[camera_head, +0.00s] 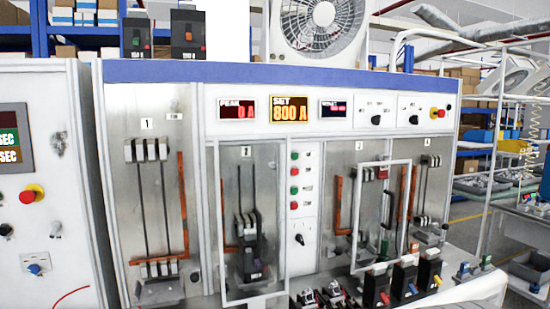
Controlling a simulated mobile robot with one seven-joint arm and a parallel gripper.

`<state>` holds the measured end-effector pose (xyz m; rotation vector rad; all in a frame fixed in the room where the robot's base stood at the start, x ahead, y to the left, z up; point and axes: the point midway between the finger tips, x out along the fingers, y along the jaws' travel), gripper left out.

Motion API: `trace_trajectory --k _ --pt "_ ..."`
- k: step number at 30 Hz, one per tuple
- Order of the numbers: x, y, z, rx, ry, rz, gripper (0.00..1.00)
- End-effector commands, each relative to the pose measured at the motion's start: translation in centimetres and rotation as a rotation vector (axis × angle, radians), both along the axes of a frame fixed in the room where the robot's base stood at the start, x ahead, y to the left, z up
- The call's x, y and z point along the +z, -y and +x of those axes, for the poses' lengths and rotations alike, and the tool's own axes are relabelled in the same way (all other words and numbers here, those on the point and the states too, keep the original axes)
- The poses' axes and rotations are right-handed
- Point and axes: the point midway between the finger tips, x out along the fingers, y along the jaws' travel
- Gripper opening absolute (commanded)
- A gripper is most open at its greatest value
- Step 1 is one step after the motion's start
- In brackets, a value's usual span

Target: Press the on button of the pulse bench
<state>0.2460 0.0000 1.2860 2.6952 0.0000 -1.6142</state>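The pulse bench (330,73) is a wide white cabinet with a blue top edge, and it fills the middle of the view. A narrow white strip in its centre carries a column of small buttons. A green button (294,156) is at the top, a red button (294,172) below it, then a green button (294,190) and a red button (294,206). Their labels are too small to read, so I cannot tell which is the on button. The peak display (237,110) reads 0 A and the set display (289,109) reads 800 A. My gripper is not in view.
A breaker (249,255) sits in the bay marked 2, behind a clear framed door (216,200). Another framed door (410,200) stands angled right of the buttons. Several breakers (431,270) stand along the front ledge. A red emergency knob (437,113) is at upper right.

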Motion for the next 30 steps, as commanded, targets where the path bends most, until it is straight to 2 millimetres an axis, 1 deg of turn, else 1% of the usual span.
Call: trace_trajectory --k 1,5,6,7,8,30 --pt "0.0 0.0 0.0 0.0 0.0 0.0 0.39" --pt "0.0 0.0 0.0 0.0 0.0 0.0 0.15" --pt "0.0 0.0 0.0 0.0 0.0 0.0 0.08" --pt "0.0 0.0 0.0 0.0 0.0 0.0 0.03" --pt "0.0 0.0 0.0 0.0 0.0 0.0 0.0" --pt "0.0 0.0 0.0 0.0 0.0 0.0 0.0"
